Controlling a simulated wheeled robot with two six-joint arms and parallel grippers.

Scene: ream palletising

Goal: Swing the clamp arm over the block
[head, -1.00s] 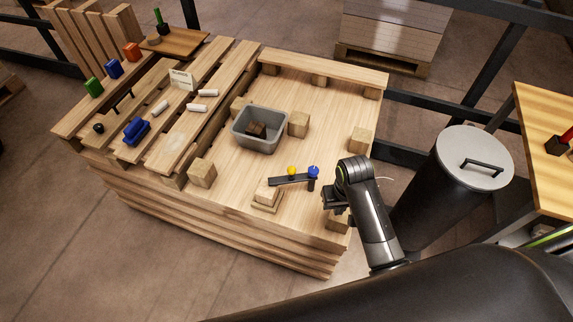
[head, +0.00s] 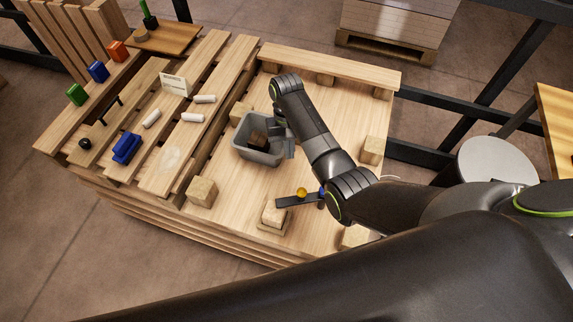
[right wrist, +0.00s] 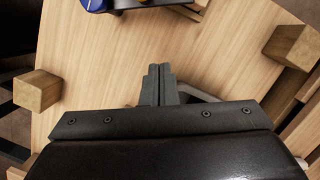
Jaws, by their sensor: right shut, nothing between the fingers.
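The clamp arm (head: 293,201) is a dark flat bar with a yellow knob (head: 302,192) on it. A blue knob (head: 321,192) tops its right end, partly hidden by my right arm. The bar's left end reaches over the small wooden block (head: 273,215), which sits on a low wooden base. My right gripper (head: 287,149) is beside the grey bin, apart from the clamp and beyond it. In the right wrist view its fingers (right wrist: 158,84) are shut and empty, and the blue knob (right wrist: 95,3) shows at the top edge. My left gripper is not in view.
The grey bin (head: 244,152) holds a dark block and stands right by my right gripper. Wooden cubes (head: 201,192) stand around the pallet top. A slatted side at left carries coloured blocks, white rolls and a blue item (head: 126,148). A grey-lidded drum (head: 497,165) stands at right.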

